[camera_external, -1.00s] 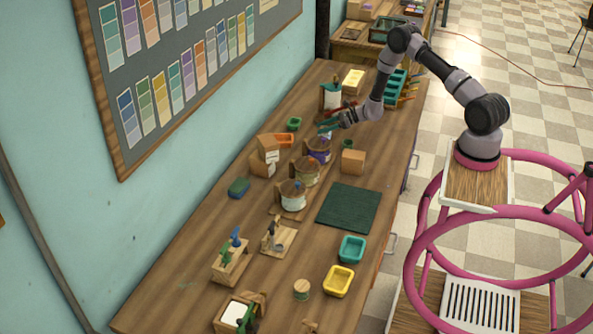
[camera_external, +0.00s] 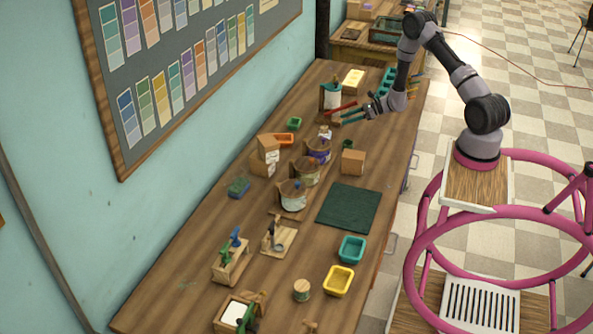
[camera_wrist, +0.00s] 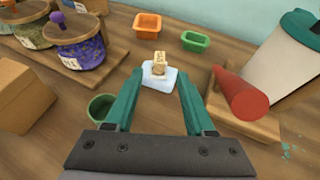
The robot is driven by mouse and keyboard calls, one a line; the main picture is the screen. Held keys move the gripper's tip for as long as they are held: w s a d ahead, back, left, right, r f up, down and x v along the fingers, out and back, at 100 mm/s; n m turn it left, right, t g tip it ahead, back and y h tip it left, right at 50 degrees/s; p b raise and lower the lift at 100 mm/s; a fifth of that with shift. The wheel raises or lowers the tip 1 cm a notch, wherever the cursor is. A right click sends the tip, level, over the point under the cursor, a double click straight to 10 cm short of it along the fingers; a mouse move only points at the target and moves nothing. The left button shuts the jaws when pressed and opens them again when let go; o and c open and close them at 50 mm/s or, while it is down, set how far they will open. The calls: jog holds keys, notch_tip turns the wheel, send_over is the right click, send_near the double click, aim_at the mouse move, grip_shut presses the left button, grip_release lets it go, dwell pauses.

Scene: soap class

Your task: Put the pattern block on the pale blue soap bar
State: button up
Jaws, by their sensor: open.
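The pattern block (camera_wrist: 159,60), a small pale wooden block with a dark mark, stands upright on the pale blue soap bar (camera_wrist: 158,79) in the wrist view. The soap bar lies flat on the table. My gripper (camera_wrist: 161,77) is open and empty, its two teal fingers spread apart on the near side of the soap and clear of the block. In the external view my gripper (camera_external: 347,117) is above the far part of the table. The soap and block (camera_external: 325,132) are small there, just left of and below the fingers.
A red cylinder (camera_wrist: 246,96) on a wooden holder lies close to the right finger. A green cup (camera_wrist: 101,108) stands near the left finger. Lidded jars (camera_wrist: 75,40), a cardboard box (camera_wrist: 20,96) and a white tumbler (camera_wrist: 285,50) stand around. Orange (camera_wrist: 147,24) and green (camera_wrist: 195,41) trays lie behind.

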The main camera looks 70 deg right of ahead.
jog(key=s+a+r+n+g+y, duration=0.25)
jog(key=a+r+n, duration=0.45)
jog(key=a+r, duration=0.45)
jog(key=s+a+r+n+g+y, duration=0.2)
jog(key=s+a+r+n+g, duration=0.2)
jog(key=a+r+n, duration=0.75)
jog(key=s+a+r+n+h, duration=0.1)
jog(key=s+r+n+h, duration=0.2)
jog(key=s+r, duration=0.6)
jog(key=s+a+r+n+t+h, duration=0.1)
jog(key=s+r+n+h, duration=0.3)
jog(key=s+r, duration=0.5)
jog(key=s+a+n, duration=0.1)
jog(key=s+n, duration=0.1)
jog(key=s, duration=0.4)
jog(key=shift+s+r, duration=0.25)
jog(key=shift+r, duration=0.15)
